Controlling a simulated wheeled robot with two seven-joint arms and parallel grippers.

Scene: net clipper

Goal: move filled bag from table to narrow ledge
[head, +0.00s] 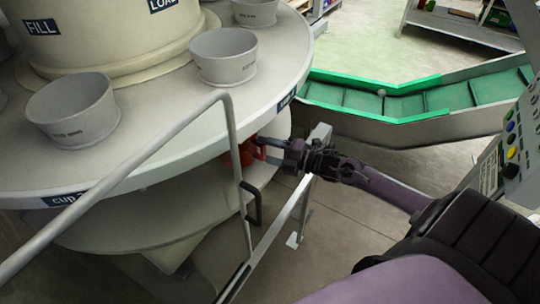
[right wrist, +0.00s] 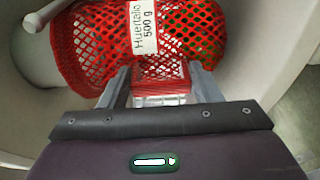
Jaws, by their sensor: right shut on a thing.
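A red net bag (head: 249,153) is partly hidden under the rim of the big round top in the head view. In the right wrist view the bag (right wrist: 190,30) shows red mesh, a white label reading 500 g and some green inside. My right gripper (head: 268,150) reaches in from the right, and its jaws (right wrist: 162,88) are shut on the near edge of the bag. I cannot tell whether the bag rests on the surface below it. A lower round plate (head: 150,222) lies under the top. My left gripper is out of view.
Grey cups (head: 74,110) stand on the round top (head: 200,120). A grey handrail (head: 130,165) and its post run close to my right gripper. A metal frame (head: 290,210) stands just right of it. A green conveyor (head: 400,100) lies behind, with a button panel (head: 505,155) at right.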

